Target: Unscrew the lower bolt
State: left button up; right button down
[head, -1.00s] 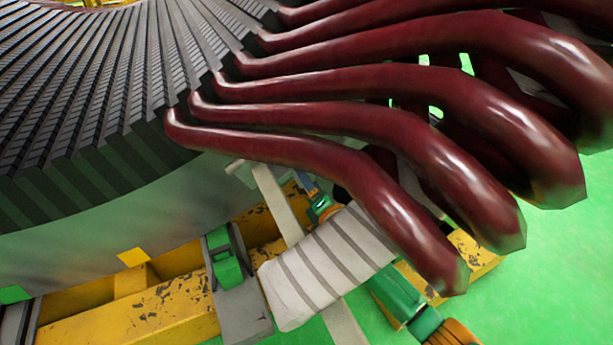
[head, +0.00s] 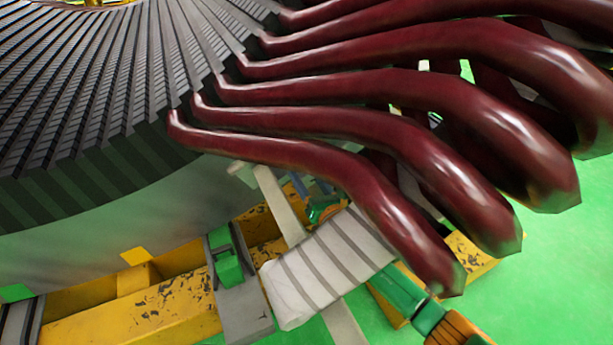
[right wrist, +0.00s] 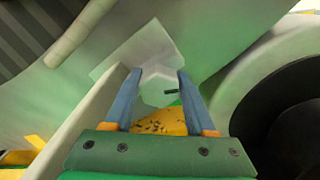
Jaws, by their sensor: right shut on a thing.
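In the right wrist view, the lower bolt (right wrist: 158,92) shows as a pale grey, many-sided head in front of a light bracket plate (right wrist: 150,50). My right gripper (right wrist: 158,76) has its two blue fingers on either side of the head and is shut on it. In the head view, my right gripper (head: 322,207) is partly visible below the dark red coils; its fingertips and the bolt are mostly hidden there. I cannot tell how far the bolt is turned out. My left gripper is not in view.
Dark red coil ends (head: 300,152) hang over my right arm from the grey stator core (head: 90,90). A pale ribbed piece (head: 325,268) covers part of the arm. A yellow frame (head: 150,315) runs along the lower left. Open green floor (head: 560,280) lies at the right.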

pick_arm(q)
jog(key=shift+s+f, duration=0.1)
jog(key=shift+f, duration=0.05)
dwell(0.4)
pick_arm(e)
jog(key=shift+c, duration=1.2)
grip_release()
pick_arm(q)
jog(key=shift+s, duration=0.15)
pick_arm(e)
jog(key=shift+s, duration=0.15)
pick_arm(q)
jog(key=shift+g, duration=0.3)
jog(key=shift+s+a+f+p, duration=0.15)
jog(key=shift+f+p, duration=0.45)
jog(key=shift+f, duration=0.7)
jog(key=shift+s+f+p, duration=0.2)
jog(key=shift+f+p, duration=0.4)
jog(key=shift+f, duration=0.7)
pick_arm(e)
jog(key=v, duration=0.7)
